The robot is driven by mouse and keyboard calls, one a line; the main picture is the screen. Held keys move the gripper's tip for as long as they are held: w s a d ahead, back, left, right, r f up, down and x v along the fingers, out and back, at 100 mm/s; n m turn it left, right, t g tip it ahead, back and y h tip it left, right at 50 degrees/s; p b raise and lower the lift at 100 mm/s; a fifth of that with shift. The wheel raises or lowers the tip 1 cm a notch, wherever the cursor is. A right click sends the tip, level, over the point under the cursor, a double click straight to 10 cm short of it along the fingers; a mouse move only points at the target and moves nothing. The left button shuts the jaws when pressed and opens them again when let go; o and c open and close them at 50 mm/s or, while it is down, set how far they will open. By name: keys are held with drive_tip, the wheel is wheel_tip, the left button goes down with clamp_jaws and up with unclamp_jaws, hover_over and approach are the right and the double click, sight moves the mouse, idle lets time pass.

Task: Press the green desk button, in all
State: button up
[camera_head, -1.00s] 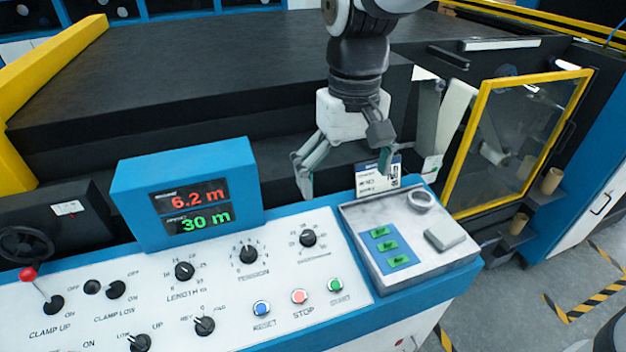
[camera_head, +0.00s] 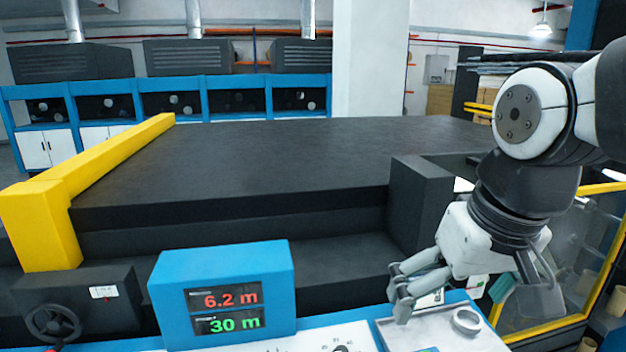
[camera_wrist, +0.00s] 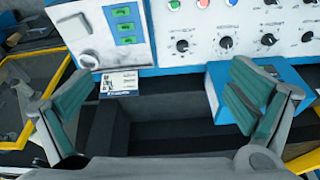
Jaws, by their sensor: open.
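The green button (camera_wrist: 173,4) shows at the top edge of the wrist view, on the white sloped desk panel. A red button (camera_wrist: 203,3) and a blue button (camera_wrist: 231,2) sit beside it. The green button is out of the head view. My gripper (camera_wrist: 160,88) is open and empty, its two teal-padded fingers wide apart. In the head view my gripper (camera_head: 468,292) hangs at the back of the desk, near the grey tray (camera_head: 400,334). No finger touches a button.
The tray bears several green rectangular pieces (camera_wrist: 126,26) and a ring (camera_head: 467,321). A blue display box (camera_head: 222,270) stands on the desk. A label card (camera_wrist: 118,83) is at the tray's edge. A yellow-framed door (camera_head: 600,280) is at right.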

drive_tip(key=shift+s+d+f+m+t+h+b, duration=0.1)
drive_tip(key=shift+s+d+f+m+t+b, duration=0.1)
drive_tip(key=shift+s+d+t, duration=0.4)
drive_tip(key=shift+s+d+f+m+t+h+b, duration=0.15)
drive_tip(key=shift+s+d+f+t, duration=0.1)
drive_tip(key=shift+s, duration=0.7)
drive_tip(key=shift+s+d+f+m+t+h+b, duration=0.15)
drive_tip(key=shift+s+d+t, duration=0.25)
drive_tip(key=shift+s, duration=0.35)
